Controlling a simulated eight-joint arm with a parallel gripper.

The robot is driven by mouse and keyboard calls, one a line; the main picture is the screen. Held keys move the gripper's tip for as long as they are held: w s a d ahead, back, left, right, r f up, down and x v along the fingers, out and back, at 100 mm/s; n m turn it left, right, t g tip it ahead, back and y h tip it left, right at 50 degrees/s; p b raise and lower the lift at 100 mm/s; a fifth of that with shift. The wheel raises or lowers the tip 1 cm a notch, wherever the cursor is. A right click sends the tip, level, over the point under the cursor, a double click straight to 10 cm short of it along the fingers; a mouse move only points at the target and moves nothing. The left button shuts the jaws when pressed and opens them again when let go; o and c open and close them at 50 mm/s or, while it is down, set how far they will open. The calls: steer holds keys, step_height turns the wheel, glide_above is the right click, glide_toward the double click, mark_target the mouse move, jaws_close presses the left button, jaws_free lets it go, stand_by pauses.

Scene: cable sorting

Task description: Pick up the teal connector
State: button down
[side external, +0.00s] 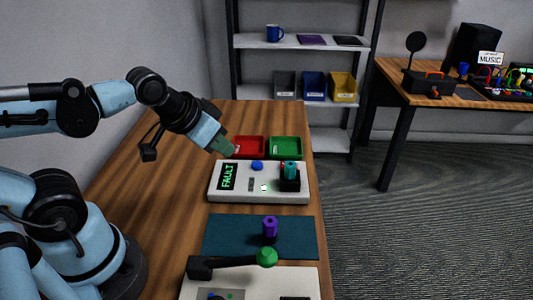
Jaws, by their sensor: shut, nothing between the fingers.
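The teal connector (291,170) stands upright in a black socket block (289,185) at the right end of a white panel (239,194). A small red part shows beside its top. My gripper (229,151) is shut and empty. It is up and to the left of the connector in the picture, near the panel's far left corner and in front of the red tray. It is clearly apart from the connector.
The panel has a "FAULT" display (227,177) and a blue button (257,166). A red tray (262,140) and a green tray (286,141) sit behind it. Nearer are a dark teal mat (221,238) with a purple connector (269,227) and a green-knobbed lever (266,257).

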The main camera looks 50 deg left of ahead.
steer(key=c, duration=1.8)
jaws_free()
steer(key=shift+c, duration=0.2)
steer(key=o, duration=1.1)
steer(key=n+g, duration=0.4)
steer(key=g, duration=0.2)
glide_toward(290, 164)
steer(key=shift+t+y, duration=0.3)
steer(key=f, duration=0.4)
steer(key=shift+w, duration=0.35)
steer(key=shift+w+f, duration=0.1)
steer(key=shift+f, duration=2.85)
